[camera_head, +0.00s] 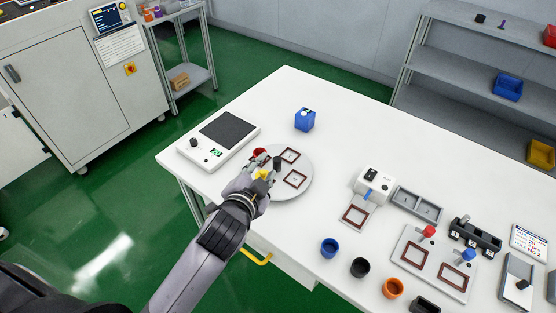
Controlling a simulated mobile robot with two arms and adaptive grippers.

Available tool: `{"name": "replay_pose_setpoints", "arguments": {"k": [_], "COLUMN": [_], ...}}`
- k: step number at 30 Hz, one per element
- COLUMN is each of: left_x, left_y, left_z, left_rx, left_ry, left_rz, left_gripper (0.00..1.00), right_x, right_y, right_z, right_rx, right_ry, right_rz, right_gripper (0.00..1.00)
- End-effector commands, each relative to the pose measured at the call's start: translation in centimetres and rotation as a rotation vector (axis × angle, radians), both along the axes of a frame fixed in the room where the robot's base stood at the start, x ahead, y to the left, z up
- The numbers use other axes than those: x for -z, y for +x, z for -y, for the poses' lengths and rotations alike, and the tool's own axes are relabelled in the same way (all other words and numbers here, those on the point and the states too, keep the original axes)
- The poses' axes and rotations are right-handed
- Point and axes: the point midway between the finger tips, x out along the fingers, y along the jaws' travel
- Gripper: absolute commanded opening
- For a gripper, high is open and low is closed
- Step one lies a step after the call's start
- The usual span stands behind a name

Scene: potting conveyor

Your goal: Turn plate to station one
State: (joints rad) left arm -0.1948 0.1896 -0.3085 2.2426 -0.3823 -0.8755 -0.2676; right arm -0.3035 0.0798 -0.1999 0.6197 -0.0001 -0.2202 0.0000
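The round light-grey plate (305,167) lies on the white table, with brown-edged square outlines (295,179) marked on it. My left gripper (268,170) is over the plate's left edge and hides part of it. A small dark upright post (277,163) shows right at the fingertips. I cannot tell whether the fingers touch it or are closed on it. A red round piece (259,154) and a small yellow piece (262,174) show beside the fingers. The station marks are too small to read. My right gripper is not in view.
A white device with a dark pad (228,130) stands left of the plate. A blue block (305,120) stands behind it. A white dispenser (375,183), coloured cups (330,247) and a fixture board (436,262) stand at the right. The table behind the dispenser is clear.

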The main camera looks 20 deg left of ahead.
Motion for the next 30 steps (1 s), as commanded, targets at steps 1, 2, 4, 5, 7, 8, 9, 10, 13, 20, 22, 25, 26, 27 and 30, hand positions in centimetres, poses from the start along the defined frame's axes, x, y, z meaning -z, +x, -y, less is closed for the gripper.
{"name": "replay_pose_setpoints", "arguments": {"k": [1, 2, 4, 5, 7, 8, 9, 10, 13, 20, 22, 25, 26, 27, 30], "left_x": [-2.2, -3.7, -7.5, -9.3, -13.4, -15.0, -16.9, -18.1, -21.1, -20.1, -17.9, -14.2, -13.1, -11.6, -8.6], "left_y": [1.8, 2.8, 4.8, 5.5, 6.6, 6.9, 6.9, 6.8, 5.7, 1.9, 1.4, 1.5, 1.8, 2.3, 4.2], "left_z": [0.9, 1.6, 3.6, 4.7, 7.7, 9.1, 11.1, 12.5, 17.5, 26.1, 27.1, 26.8, 26.2, 25.1, 20.8], "left_rx": [0.043, 0.072, 0.15, 0.185, 0.276, 0.314, 0.367, 0.407, 0.54, 0.899, 1.033, 1.262, 1.342, -1.357, -1.362], "left_ry": [0.062, 0.105, 0.227, 0.286, 0.438, 0.506, 0.598, 0.669, 0.911, 1.498, 1.676, 1.919, 1.989, -1.936, -1.723], "left_rz": [0.095, 0.158, 0.323, 0.401, 0.591, 0.67, 0.776, 0.855, 1.112, 1.648, 1.787, 1.952, 1.99, -1.896, -1.594], "left_gripper": [0.3, 0.3, 0.3, 0.3, 0.3, 0.3, 0.3, 0.3, 0.3, 0.3, 0.3, 0.3, 0.3, 0.3, 0.3], "right_x": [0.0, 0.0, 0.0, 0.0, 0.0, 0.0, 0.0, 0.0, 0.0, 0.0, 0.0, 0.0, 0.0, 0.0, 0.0], "right_y": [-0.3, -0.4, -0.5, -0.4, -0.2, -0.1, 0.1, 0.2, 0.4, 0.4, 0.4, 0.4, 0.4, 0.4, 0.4], "right_z": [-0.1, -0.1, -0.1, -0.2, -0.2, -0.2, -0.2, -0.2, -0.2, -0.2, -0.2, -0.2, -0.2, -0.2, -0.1], "right_rx": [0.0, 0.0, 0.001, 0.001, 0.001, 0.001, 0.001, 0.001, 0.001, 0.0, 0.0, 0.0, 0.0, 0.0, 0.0], "right_ry": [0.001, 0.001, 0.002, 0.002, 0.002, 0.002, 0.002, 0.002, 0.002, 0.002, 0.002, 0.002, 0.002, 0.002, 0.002], "right_rz": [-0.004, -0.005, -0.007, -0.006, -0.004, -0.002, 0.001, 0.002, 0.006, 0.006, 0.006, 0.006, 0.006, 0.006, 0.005], "right_gripper": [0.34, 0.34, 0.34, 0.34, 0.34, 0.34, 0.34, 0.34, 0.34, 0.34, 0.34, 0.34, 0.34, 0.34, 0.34]}}
